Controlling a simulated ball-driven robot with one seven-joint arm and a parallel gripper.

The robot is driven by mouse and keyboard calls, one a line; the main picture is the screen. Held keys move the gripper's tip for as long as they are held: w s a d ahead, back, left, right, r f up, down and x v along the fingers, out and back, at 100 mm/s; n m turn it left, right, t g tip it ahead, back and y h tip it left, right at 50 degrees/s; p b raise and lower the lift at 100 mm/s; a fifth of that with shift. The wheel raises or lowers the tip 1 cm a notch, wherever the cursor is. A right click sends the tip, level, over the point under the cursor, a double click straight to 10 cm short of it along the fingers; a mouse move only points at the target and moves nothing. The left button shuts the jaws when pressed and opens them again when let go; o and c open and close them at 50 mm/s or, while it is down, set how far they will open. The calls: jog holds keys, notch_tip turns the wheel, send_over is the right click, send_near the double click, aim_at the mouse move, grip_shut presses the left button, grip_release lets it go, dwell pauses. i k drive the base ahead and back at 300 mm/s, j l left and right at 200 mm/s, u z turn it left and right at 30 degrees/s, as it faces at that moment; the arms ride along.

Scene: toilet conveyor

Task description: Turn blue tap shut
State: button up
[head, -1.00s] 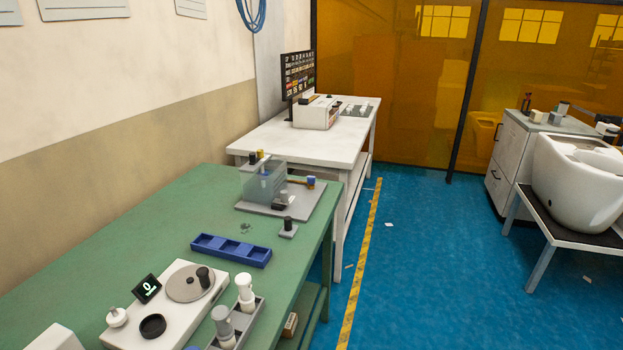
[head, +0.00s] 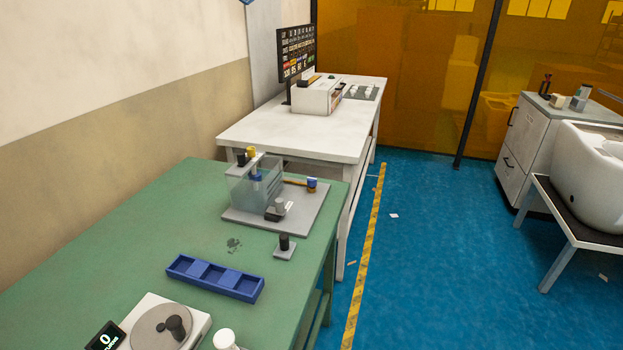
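A small tap with a blue top (head: 312,184) sits at the right end of a brown pipe that comes out of a clear tank (head: 256,182). The tank stands on a grey base plate (head: 305,218) on the green table. Blue also shows inside the tank under its top bar. The tap is too small to tell how far its handle is turned. My gripper is not in view.
The green table (head: 120,250) bears a blue tray (head: 215,278), a small grey block with a black knob (head: 284,246) and a scale-like device (head: 165,325). A white table (head: 270,130) stands behind.

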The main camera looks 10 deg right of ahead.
aim_at(312, 180)
jog(key=i+l+u, duration=0.1)
jog(key=u, duration=0.55)
jog(key=i+l+u, duration=0.2)
jog(key=l, duration=0.25)
jog(key=l+u, duration=0.2)
jog(key=l, duration=0.3)
jog(key=i+l+u, duration=0.25)
jog(key=l, duration=0.3)
jog(key=k+j, duration=0.05)
jog(key=k, duration=0.05)
